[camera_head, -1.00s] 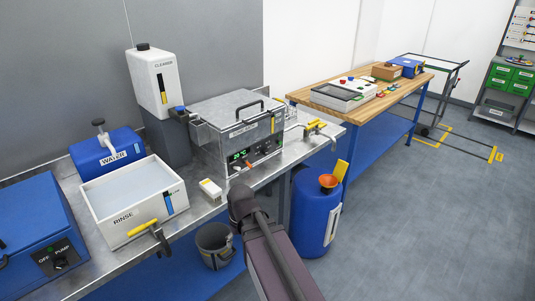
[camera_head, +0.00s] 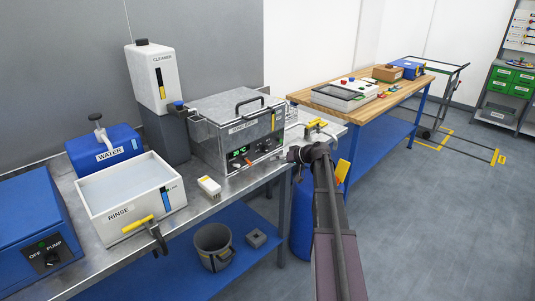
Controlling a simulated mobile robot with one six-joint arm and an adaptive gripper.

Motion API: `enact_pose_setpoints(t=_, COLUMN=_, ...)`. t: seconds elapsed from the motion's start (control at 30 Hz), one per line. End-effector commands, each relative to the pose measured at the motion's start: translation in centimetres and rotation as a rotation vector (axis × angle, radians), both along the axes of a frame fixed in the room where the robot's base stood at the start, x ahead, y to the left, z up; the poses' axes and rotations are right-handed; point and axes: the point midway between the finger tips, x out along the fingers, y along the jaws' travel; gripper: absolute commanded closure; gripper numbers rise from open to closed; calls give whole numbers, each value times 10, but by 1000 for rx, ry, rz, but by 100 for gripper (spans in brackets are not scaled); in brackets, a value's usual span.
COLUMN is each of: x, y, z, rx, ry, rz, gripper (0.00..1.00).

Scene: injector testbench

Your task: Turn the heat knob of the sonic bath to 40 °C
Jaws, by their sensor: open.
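The sonic bath (camera_head: 212,143) is a grey metal box with a handled lid, on the steel bench at the middle of the head view. Its front panel has a lit green display (camera_head: 238,152) and dark knobs (camera_head: 265,146) to the right of it. The knob labels and settings are too small to read, so I cannot tell which is the heat knob. My gripper (camera_head: 294,154) is open, at the end of my dark arm, to the right of the panel in the picture. It appears apart from the knobs; its fingers are small and hard to make out.
The rinse tub (camera_head: 125,220), water container (camera_head: 104,146) and cleaner tank (camera_head: 153,75) stand left. A yellow-handled valve (camera_head: 316,124) is at the bench's right end. A blue drum (camera_head: 301,215) stands behind my arm.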

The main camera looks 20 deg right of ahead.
Motion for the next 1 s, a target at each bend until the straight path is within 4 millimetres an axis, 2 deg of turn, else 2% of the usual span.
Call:
enact_pose_setpoints(t=0.03, x=10, y=-24, z=2, rx=14, ry=-37, rz=-22, gripper=18)
enact_pose_setpoints(t=0.1, x=15, y=-45, z=8, rx=27, ry=-84, rz=-43, gripper=18)
enact_pose_setpoints(t=0.2, x=20, y=-68, z=15, rx=41, ry=-133, rz=-68, gripper=18)
enact_pose_setpoints(t=0.3, x=21, y=-80, z=19, rx=47, ry=-159, rz=-81, gripper=18)
enact_pose_setpoints(t=0.77, x=21, y=-83, z=20, rx=48, ry=-168, rz=-86, gripper=18)
enact_pose_setpoints(t=1.0, x=31, y=-78, z=15, rx=49, ry=-168, rz=-85, gripper=18)
